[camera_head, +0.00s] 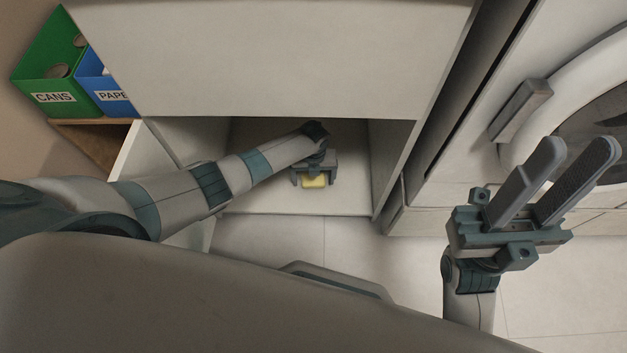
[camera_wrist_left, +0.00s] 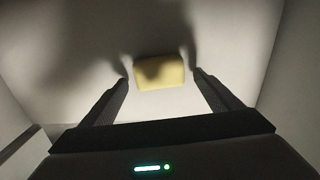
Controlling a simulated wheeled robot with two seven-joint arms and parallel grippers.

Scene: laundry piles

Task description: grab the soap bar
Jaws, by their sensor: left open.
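The soap bar is a small yellow block (camera_head: 314,181) on the floor of the open white cabinet in the head view. It also shows in the left wrist view as a yellow bar (camera_wrist_left: 159,73) just past the fingertips, between their lines. My left gripper (camera_head: 314,176) reaches into the cabinet over the soap bar. In the left wrist view its fingers (camera_wrist_left: 159,78) are spread apart, with nothing held between them. My right gripper (camera_head: 582,150) is raised at the right, its two fingers parted and empty.
The white cabinet (camera_head: 260,60) has side walls close around my left arm. A washing machine door (camera_head: 590,110) is at the right. A green CANS bin (camera_head: 50,85) and a blue PAPER bin (camera_head: 98,85) stand at upper left. Tiled floor (camera_head: 340,240) lies in front.

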